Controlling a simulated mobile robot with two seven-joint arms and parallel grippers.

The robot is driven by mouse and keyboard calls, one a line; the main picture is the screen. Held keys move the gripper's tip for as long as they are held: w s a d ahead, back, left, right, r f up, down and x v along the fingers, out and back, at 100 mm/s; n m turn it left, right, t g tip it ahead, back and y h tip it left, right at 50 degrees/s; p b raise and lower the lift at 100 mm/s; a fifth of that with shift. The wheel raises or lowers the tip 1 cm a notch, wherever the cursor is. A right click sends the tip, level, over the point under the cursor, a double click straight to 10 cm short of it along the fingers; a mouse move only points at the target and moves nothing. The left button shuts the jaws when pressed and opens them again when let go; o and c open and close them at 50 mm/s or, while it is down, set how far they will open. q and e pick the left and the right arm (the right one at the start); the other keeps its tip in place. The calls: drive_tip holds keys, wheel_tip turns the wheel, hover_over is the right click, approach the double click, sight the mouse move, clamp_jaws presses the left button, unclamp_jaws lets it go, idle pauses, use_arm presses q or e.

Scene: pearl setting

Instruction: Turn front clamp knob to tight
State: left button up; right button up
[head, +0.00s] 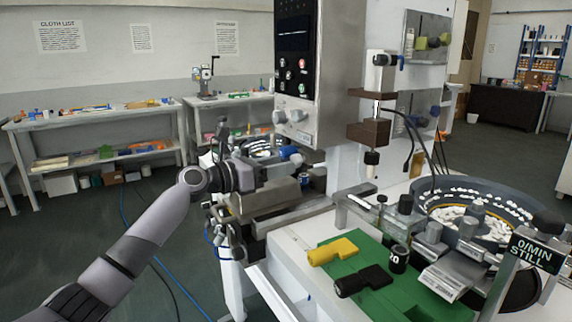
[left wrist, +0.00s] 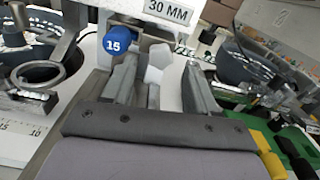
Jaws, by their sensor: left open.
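My left gripper (head: 278,165) reaches in from the left to the machine's near left side. In the left wrist view its two fingers (left wrist: 161,80) are apart. A pale, faceted knob-like piece (left wrist: 156,62) shows between and beyond them; I cannot tell whether it is the front clamp knob or whether a finger touches it. A blue cylinder marked 15 (left wrist: 117,40) is just beyond the left finger, and a blue piece (head: 290,153) shows by the gripper in the head view. The gripper hides part of the clamp area. No tight marking is readable. My right gripper is not in view.
A green mat (head: 390,304) holds a yellow-handled piece (head: 333,252), a black one (head: 363,280) and a black cylinder marked 20 (head: 398,260). A round bowl feeder (head: 440,190) stands right. The control column (head: 295,80) rises behind my gripper. Open floor lies left.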

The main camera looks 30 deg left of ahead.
sight(299, 160)
use_arm(q)
drive_tip(key=shift+x, duration=1.25)
drive_tip(key=shift+c, duration=0.3)
drive_tip(key=c, duration=1)
